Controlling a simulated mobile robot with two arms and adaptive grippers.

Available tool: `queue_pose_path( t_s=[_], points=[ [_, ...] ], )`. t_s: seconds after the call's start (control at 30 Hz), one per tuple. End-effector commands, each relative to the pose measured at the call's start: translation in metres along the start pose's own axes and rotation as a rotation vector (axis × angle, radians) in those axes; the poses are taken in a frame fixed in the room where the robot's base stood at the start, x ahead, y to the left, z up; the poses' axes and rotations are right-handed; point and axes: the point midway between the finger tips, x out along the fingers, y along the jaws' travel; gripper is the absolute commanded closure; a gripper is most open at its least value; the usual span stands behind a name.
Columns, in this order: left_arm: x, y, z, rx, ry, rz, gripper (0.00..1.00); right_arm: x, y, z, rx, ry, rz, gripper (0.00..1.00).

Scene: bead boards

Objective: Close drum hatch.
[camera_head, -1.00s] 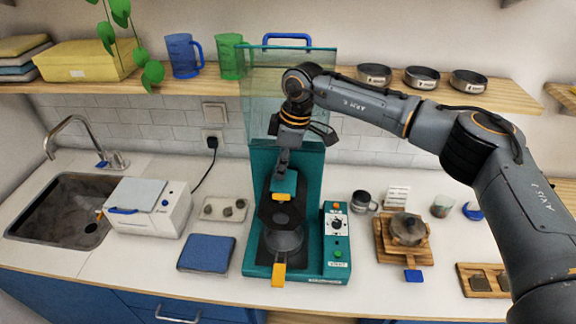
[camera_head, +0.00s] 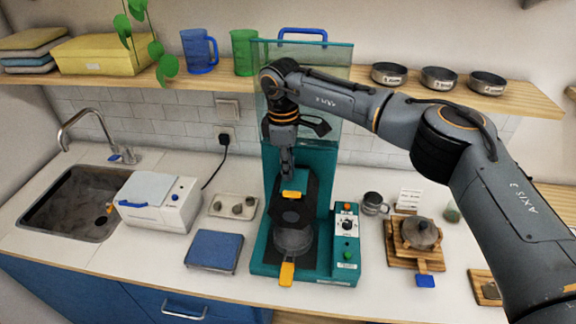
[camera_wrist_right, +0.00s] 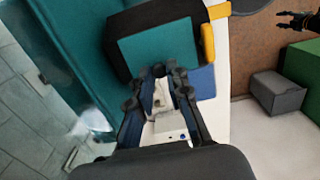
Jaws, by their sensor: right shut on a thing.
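The teal drum machine (camera_head: 268,262) stands on the counter with a grey drum (camera_head: 293,240) in its front. A dark, angular-edged plate (camera_head: 290,216) is on top of the drum, with a yellow-edged part (camera_head: 295,193) behind it. My right gripper (camera_head: 289,183) reaches down from above and is shut on this part, which I take to be the drum hatch. In the right wrist view, my fingertips (camera_wrist_right: 160,72) meet a dark piece with a teal face (camera_wrist_right: 158,48). The exact grip and the hinge are hidden. My left gripper is out of view.
A clear upright panel (camera_head: 335,75) with a blue handle rises behind my right arm. The control box (camera_head: 346,245) is right of the drum. A blue pad (camera_head: 215,250) lies left, and a wooden stand (camera_head: 400,255) with a grey pot lies right. A shelf (camera_head: 520,98) runs above.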

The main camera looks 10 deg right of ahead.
Motion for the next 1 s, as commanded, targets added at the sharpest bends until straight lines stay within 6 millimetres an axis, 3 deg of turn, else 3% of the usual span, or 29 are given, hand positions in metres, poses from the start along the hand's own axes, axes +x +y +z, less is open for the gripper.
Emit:
queue_pose_path(
  t_s=[0.03, 0.07, 0.13, 0.17, 0.57, 1.0],
  points=[
    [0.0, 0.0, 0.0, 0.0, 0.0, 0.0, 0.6, 0.003, -0.001, 0.0, -0.001, -0.002, -0.005, 1.0],
    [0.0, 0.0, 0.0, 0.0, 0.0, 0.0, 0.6, 0.003, -0.001, 0.0, -0.001, -0.002, -0.005, 0.77],
    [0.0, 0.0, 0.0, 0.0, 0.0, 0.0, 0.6, 0.003, -0.001, 0.0, -0.001, -0.002, -0.005, 0.63],
    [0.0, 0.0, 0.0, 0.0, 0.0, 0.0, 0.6, 0.003, -0.001, 0.0, -0.001, -0.002, -0.005, 0.6],
    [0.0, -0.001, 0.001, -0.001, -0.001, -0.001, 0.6, -0.008, 0.0, 0.0, 0.0, 0.001, -0.001, 0.6],
    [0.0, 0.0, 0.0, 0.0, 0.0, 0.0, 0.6, -0.093, 0.0, -0.001, -0.001, 0.0, -0.001, 0.6]
  ],
)
